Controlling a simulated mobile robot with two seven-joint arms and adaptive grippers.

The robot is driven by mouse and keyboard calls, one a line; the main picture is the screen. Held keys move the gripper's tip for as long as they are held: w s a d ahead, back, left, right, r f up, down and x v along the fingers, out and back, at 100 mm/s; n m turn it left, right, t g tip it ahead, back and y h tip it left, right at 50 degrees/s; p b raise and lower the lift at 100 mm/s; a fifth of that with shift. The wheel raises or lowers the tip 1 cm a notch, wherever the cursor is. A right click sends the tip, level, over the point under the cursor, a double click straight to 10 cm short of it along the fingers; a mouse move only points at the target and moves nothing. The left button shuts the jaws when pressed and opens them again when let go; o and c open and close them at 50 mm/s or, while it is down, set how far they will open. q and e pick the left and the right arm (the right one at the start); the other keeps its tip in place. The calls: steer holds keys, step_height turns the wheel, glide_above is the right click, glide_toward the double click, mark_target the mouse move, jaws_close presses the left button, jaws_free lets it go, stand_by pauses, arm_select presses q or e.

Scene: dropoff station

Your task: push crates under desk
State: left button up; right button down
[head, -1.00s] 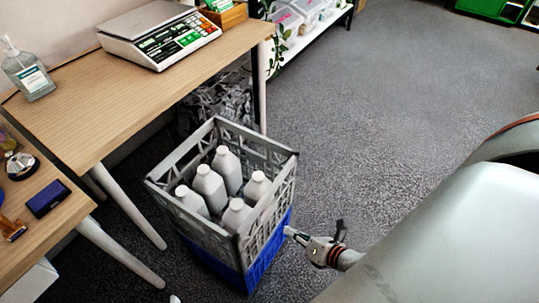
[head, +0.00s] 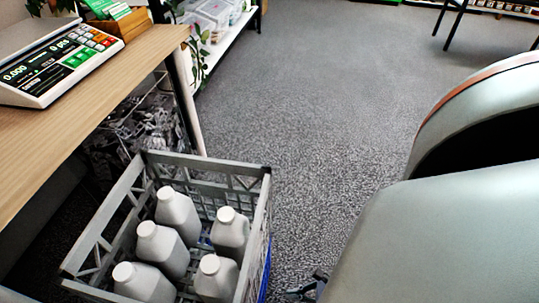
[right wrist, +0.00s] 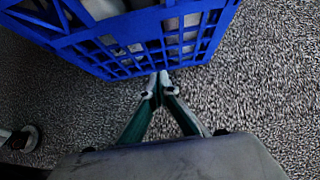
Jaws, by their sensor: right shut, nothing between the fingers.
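A grey crate (head: 205,163) holding several white bottles (head: 170,248) is stacked on a blue crate (head: 266,272) on the carpet. The stack stands upright beside the desk (head: 95,90), just outside its front edge and close to the white desk leg (head: 186,105). The blue crate's lattice wall (right wrist: 130,45) fills the top of the right wrist view. My right gripper (right wrist: 159,80) is shut and empty, its fingertips at the lower edge of that wall; contact is unclear. In the head view only a bit of it (head: 310,288) shows. My left gripper is out of view.
A scale (head: 62,62) sits on the desk. A dark heap or basket (head: 140,130) is under the desk behind the crates. A white shelf (head: 225,45) with a trailing plant stands beyond. The carpet (head: 330,110) to the right is open.

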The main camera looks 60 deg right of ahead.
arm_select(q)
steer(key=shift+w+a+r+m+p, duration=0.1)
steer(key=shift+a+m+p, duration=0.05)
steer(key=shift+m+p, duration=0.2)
arm_select(e)
steer(key=w+a+f, duration=0.2)
steer(key=w+f, duration=0.1)
steer(key=w, duration=0.3)
steer(key=shift+w+a+f, duration=0.15)
steer(key=shift+w+a, duration=0.2)
steer(key=shift+a, duration=0.05)
